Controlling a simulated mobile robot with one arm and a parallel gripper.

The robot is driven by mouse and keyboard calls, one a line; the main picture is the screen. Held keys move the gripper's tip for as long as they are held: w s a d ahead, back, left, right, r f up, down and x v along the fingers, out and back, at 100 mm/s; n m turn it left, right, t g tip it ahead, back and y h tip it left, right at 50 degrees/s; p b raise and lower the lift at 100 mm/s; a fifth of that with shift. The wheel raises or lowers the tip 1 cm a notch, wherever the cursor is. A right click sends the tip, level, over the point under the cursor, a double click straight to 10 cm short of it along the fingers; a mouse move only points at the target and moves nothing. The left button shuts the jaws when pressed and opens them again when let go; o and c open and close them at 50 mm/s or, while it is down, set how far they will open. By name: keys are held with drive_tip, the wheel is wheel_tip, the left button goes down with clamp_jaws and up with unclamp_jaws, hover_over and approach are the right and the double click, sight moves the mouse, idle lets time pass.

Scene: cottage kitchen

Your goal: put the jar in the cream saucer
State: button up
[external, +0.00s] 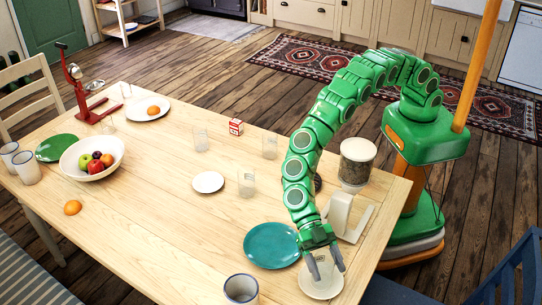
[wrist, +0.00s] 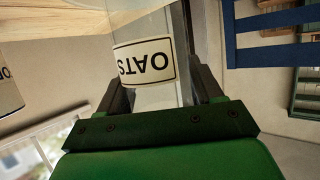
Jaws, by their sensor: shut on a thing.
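My gripper (external: 327,272) is shut on a clear glass jar (wrist: 146,62) with a white label reading OATS, upside down in the wrist view. In the external view the jar is small and partly hidden between my fingers. The cream saucer (external: 318,292) lies on the table's near right part, directly below my gripper and the jar. The jar is over or in the saucer; I cannot tell whether its base touches it.
A teal plate (external: 271,245) lies just left of the saucer, and a blue-rimmed mug (external: 241,289) stands near the front edge. A white stand (external: 340,216) and a tall lidded container (external: 357,163) are behind. Several glasses and a white saucer (external: 208,182) are mid-table.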

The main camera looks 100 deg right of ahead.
drive_tip(key=shift+f, duration=0.9)
drive_tip(key=shift+f, duration=0.1)
drive_tip(key=o, duration=1.1)
drive_tip(key=v, duration=1.2)
drive_tip(key=shift+w, duration=0.1)
drive_tip(key=shift+o, duration=0.3)
